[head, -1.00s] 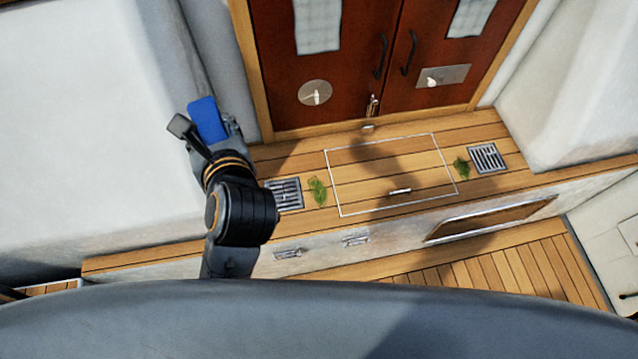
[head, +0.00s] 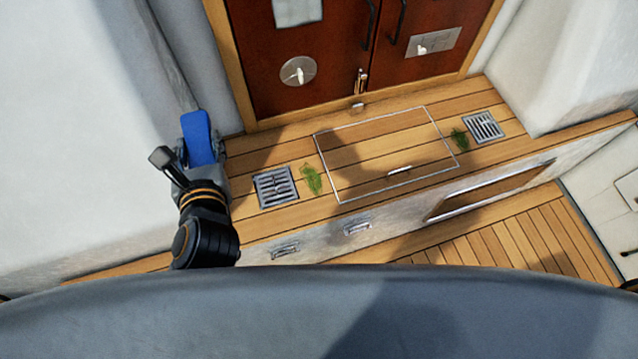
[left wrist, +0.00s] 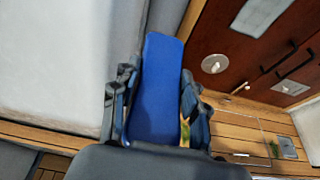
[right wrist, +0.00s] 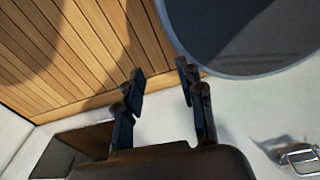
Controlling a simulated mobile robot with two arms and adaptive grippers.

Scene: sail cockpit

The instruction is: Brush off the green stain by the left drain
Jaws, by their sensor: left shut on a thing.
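My left gripper (head: 200,158) is shut on a blue brush (head: 199,137) with a flat blue back. The brush fills the middle of the left wrist view (left wrist: 158,90); its bristles are hidden. In the head view the gripper is left of the left drain (head: 276,187), a square grey grate in the wooden step. The green stain (head: 311,179) lies just right of that drain, apart from the brush. A second green stain (head: 459,139) lies beside the right drain (head: 483,127). My right gripper (right wrist: 160,95) is open and empty in the right wrist view, over the lower floor.
A white-outlined hatch (head: 385,155) with a handle lies between the two stains. Red-brown doors (head: 320,70) stand behind the step. White walls rise at left and right. Two metal latches (head: 285,250) are on the step's front face. The wooden floor (head: 500,245) is clear.

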